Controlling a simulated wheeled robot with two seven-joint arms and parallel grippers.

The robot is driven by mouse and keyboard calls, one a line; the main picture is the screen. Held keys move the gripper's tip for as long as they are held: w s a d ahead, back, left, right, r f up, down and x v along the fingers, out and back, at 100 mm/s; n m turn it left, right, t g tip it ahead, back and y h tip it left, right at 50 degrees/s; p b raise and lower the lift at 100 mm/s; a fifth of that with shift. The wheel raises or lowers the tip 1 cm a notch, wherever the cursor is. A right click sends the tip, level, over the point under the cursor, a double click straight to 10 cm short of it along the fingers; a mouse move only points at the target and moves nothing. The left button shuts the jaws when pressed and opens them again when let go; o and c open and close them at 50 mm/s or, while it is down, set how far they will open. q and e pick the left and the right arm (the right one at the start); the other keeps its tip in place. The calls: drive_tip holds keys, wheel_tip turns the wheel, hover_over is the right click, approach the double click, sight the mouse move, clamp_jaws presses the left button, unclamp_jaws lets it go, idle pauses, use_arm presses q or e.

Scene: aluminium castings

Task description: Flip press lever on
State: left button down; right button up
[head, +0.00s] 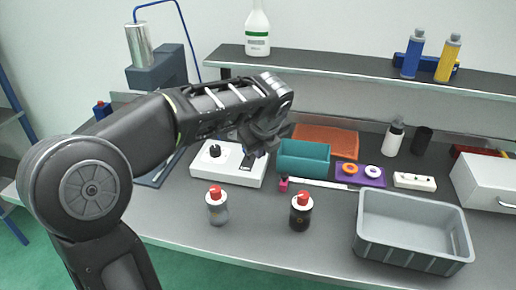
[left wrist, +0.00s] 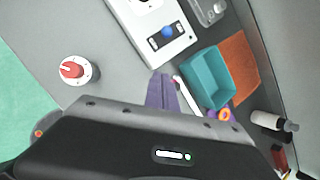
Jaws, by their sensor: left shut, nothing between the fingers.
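A white control box (head: 232,176) stands on the bench with a black knob (head: 214,150) on its top. In the left wrist view the box (left wrist: 178,50) shows a round blue knob (left wrist: 168,32) by a dark plate; this may be the lever's tip, but I cannot tell which way it is set. My left gripper (head: 249,160) is above the right part of the box and covers it in the head view. Its fingers (left wrist: 161,80) are together and empty, beside the box edge in the left wrist view. My right gripper is out of view.
A teal bin (head: 303,158) stands just right of the box, before an orange tray (head: 326,140). Two red-capped bottles (head: 217,207) (head: 301,212) stand in front. A grey crate (head: 412,246) is at front right. A shelf (head: 340,73) overhangs the back.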

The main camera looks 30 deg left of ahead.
use_arm(q)
drive_tip(key=w+a+f, duration=0.1)
drive_tip(key=f, duration=0.1)
drive_tip(key=w+a+f+p, duration=0.1)
drive_tip(key=w+a+f, duration=0.1)
drive_tip(key=w+a+f+p, duration=0.1)
drive_tip(key=a+f, duration=0.1)
drive_tip(key=shift+w+a+f, duration=0.2)
drive_tip(key=shift+a+f, duration=0.05)
drive_tip(key=shift+f, duration=0.05)
drive_tip(key=shift+w+a, duration=0.2)
drive_tip(key=shift+a, duration=0.15)
